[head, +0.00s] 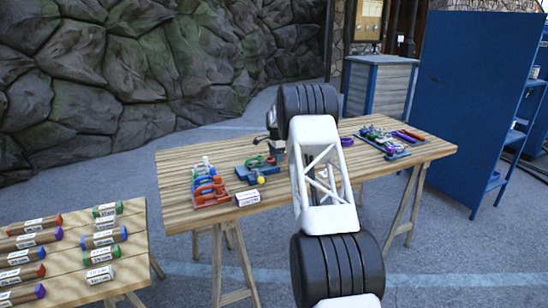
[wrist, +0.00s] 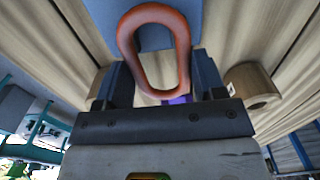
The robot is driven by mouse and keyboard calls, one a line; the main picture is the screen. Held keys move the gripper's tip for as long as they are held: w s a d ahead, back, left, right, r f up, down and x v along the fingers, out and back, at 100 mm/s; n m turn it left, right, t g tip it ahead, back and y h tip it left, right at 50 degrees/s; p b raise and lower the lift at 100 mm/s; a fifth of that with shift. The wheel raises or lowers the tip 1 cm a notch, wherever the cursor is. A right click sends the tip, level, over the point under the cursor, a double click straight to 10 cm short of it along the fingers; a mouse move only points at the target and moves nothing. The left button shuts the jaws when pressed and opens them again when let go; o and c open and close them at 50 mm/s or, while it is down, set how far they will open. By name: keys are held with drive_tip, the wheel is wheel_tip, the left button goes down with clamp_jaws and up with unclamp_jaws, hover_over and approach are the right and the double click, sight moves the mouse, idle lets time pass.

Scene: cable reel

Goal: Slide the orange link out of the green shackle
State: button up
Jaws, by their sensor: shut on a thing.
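The orange link (wrist: 180,40) is a rounded, elongated loop, upright in the middle of the wrist view. My gripper (wrist: 160,78) has a dark finger on either side of its lower part and is shut on it. In the head view my gripper (head: 272,134) is over the middle of the table, largely hidden by my arm. A green, curved piece that looks like the green shackle (head: 255,161) is just left of it, above a blue base (head: 245,173). I cannot make out the shackle in the wrist view. Whether link and shackle are still hooked together is hidden.
The wooden table (head: 180,165) carries red and blue shackles (head: 209,190) on the left, a small white box (head: 248,198) and a yellow ball (head: 261,180) in front. A tray of coloured tools (head: 390,140) lies at right. A second table (head: 135,225) with labelled tubes stands front left.

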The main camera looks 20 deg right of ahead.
drive_tip(key=shift+d, duration=1.2)
drive_tip(key=shift+r, duration=0.2)
wheel_tip(320, 180, up, 7)
drive_tip(key=shift+f, duration=0.15)
idle(0.4)
drive_tip(key=shift+d, duration=0.1)
